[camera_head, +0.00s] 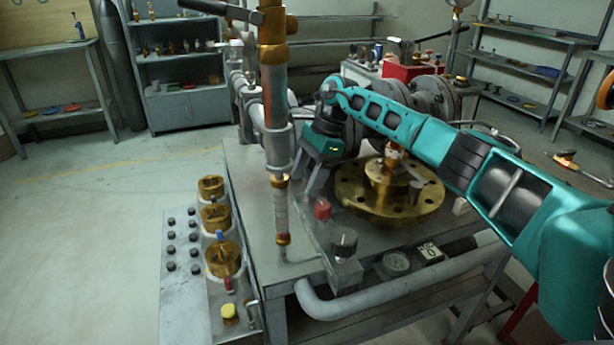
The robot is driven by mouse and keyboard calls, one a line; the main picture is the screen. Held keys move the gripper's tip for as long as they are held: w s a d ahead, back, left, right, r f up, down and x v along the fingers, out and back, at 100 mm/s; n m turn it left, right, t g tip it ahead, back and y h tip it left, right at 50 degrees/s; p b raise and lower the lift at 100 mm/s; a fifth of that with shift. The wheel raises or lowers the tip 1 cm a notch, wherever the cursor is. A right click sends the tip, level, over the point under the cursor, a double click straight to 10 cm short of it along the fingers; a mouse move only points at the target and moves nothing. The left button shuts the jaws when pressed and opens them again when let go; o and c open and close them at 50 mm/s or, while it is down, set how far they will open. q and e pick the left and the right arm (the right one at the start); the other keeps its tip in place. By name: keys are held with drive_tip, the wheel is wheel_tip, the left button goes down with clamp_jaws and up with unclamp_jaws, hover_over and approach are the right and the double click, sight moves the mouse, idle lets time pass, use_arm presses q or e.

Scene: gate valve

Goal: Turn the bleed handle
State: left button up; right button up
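My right arm comes in from the right. Its gripper (303,186) points down over the grey workbench, just right of the upright pipe (275,100). Two grey fingers show apart with nothing visible between them. A red knob (322,208) stands on the bench just below and right of the fingers. A dark round knob (344,242) on a grey block is nearer. A dark lever (210,8) sticks out left from the top of the pipe. I cannot tell for sure which part is the bleed handle. My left gripper is out of view.
A brass flange (365,201) lies on the bench under my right arm, which partly hides the grey valve body (430,97). A gauge (397,263) and a bent grey pipe (345,305) are at the front. A panel (183,265) with brass fittings stands left. The floor further left is clear.

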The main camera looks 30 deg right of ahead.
drive_tip(key=p+v, duration=0.1)
drive_tip(key=v, duration=1.1)
drive_tip(key=shift+r+p, duration=0.3)
drive_tip(key=shift+r, duration=0.15)
drive_tip(key=shift+s, duration=0.1)
